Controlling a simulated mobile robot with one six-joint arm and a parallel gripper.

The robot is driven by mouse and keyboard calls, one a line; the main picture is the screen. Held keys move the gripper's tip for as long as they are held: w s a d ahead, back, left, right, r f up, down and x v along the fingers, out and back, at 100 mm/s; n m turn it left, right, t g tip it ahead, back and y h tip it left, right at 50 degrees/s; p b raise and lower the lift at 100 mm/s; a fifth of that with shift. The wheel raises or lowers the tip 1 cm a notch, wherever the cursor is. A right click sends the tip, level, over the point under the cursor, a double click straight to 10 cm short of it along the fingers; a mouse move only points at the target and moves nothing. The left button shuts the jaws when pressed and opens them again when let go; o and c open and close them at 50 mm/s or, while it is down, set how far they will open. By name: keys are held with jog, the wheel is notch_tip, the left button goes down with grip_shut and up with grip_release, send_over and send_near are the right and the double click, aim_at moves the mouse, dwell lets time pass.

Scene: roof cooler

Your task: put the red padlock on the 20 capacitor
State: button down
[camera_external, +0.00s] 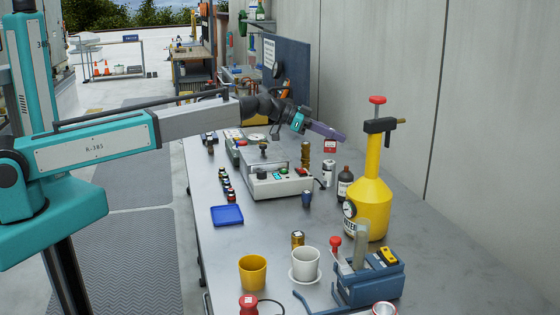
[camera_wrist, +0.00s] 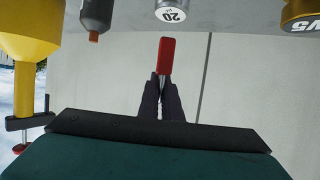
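The red padlock (camera_external: 330,146) hangs at the tip of my gripper (camera_external: 338,136), above the table. In the wrist view the padlock (camera_wrist: 167,54) is a red block with a pale shackle between the two dark fingers of my gripper (camera_wrist: 164,88), which are shut on it. The 20 capacitor (camera_external: 328,173) is a silver can standing on the table, below and apart from the padlock.
Cups and a blue tool caddy (camera_external: 372,285) are nearer the camera.

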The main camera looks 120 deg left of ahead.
aim_at(334, 152)
jog(key=shift+f+p, duration=0.65)
jog(key=shift+f, duration=0.9)
jog(key=shift+f, duration=0.15)
jog(key=c, duration=2)
grip_release()
jog(key=shift+r, duration=0.2)
jog(key=shift+b+v, duration=1.7)
jog(key=shift+v, duration=4.3)
jog(key=shift+d, duration=0.1)
